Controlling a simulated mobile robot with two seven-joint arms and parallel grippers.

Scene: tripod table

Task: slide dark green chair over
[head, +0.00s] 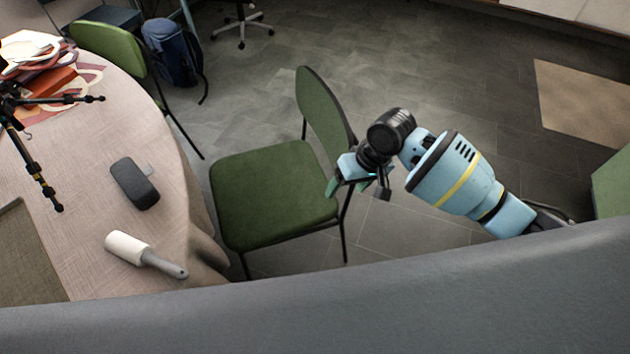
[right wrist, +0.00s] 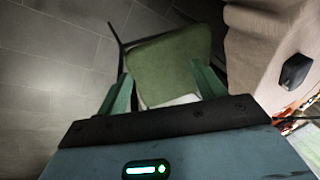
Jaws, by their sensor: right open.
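The dark green chair (head: 270,195) stands on the floor beside the table, in the middle of the head view, with its backrest (head: 325,115) on the right side of the seat. In the right wrist view the green seat (right wrist: 170,65) shows beyond and between the two spread fingers (right wrist: 163,88). I cannot tell whether a finger touches the chair. My left gripper is not in view.
The cloth-covered table (head: 90,190) holds a dark case (head: 134,184), a lint roller (head: 143,253) and a tripod (head: 30,150). Another green chair (head: 115,50) and a blue backpack (head: 172,52) stand behind it. Bare tiled floor (head: 440,75) lies behind and right.

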